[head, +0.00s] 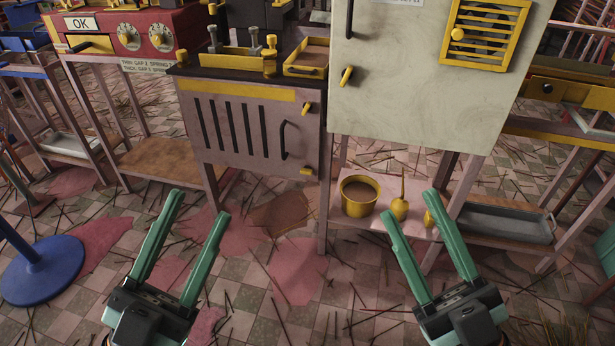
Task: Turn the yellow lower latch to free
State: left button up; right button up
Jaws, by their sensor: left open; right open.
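The lower yellow latch (306,171) sits at the bottom right corner of a grey slotted cabinet door (240,135) and looks roughly horizontal. An upper yellow latch (307,108) sits on the same door's right edge and is tilted. A dark handle (284,140) stands between them, a little to the left. My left gripper (199,205) is open and empty, in front of and below the door's left part. My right gripper (411,205) is open and empty, right of the lower latch, in front of the low shelf. Neither gripper touches a latch.
A pale cabinet (415,90) with its own yellow latch (346,76) hangs to the right. Below it are a yellow pot (359,196) and a yellow oil can (400,207). A blue round base (42,270) stands at left. Sticks litter the tiled floor.

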aim_at(306, 169)
jog(key=i+j, duration=0.1)
jog(key=j, duration=0.85)
jog(key=i+j, duration=0.7)
jog(key=j, duration=0.15)
jog(key=z, duration=0.05)
